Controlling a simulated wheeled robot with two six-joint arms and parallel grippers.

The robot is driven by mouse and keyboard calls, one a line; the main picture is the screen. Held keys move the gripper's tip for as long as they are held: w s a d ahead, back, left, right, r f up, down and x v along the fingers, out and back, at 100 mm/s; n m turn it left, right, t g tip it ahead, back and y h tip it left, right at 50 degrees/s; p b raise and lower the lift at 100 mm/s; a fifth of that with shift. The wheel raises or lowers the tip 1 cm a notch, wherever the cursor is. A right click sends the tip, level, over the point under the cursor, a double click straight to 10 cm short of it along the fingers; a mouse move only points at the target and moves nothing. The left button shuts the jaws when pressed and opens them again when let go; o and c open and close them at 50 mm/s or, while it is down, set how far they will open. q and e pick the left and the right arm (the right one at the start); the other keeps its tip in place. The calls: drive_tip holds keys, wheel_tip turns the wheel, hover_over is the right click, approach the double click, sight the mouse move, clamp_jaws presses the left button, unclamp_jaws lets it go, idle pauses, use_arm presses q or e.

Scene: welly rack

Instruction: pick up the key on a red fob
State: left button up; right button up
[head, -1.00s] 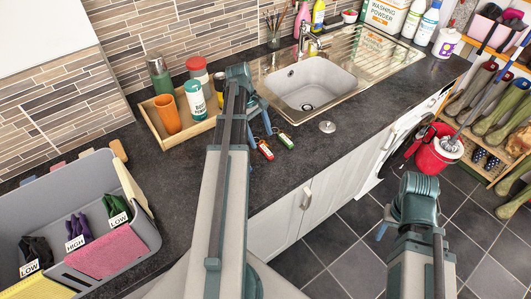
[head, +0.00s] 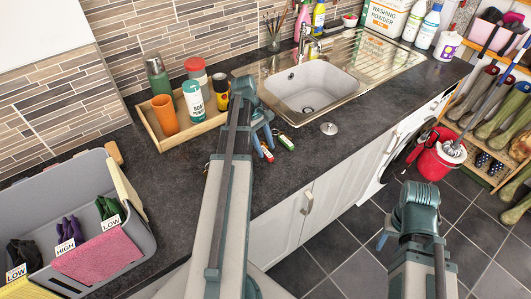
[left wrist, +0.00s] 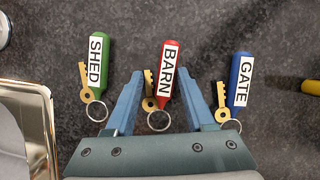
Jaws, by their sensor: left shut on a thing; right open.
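The key on a red fob labelled BARN (left wrist: 166,70) lies between the fingertips of my left gripper (left wrist: 160,88) in the left wrist view. One fingertip is at the brass key's side, the other at the red fob's side, and the gripper is shut on them. The red fob also shows in the head view (head: 267,153), just below my left gripper (head: 264,136). Whether it is clear of the counter I cannot tell. My right gripper (head: 383,239) is open and empty, out over the floor.
A green SHED fob (left wrist: 101,63) with key lies left of the red one, a blue GATE fob (left wrist: 241,79) right. The sink (head: 308,88) is behind. A wooden tray (head: 160,140) of bottles and a grey caddy (head: 142,232) stand left.

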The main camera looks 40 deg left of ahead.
sight(264, 149)
use_arm(q)
clamp_jaws()
drive_tip(key=shift+r, duration=0.15)
drive_tip(key=shift+r+p, duration=0.6)
drive_tip(key=shift+p, duration=0.2)
drive_tip(key=r+p, duration=0.2)
drive_tip(key=shift+s+d+r+p, duration=0.1)
drive_tip(key=shift+s+r+p, duration=0.15)
drive_tip(key=shift+r+p, duration=0.1)
drive_tip(key=s+d, duration=0.1)
drive_tip(key=s, duration=0.4)
drive_tip(key=s+d, duration=0.1)
drive_tip(key=s, duration=0.4)
drive_tip(key=s+d, duration=0.1)
drive_tip(key=s, duration=0.4)
drive_tip(key=shift+d+r+p, duration=0.35)
drive_tip(key=shift+d+r, duration=0.05)
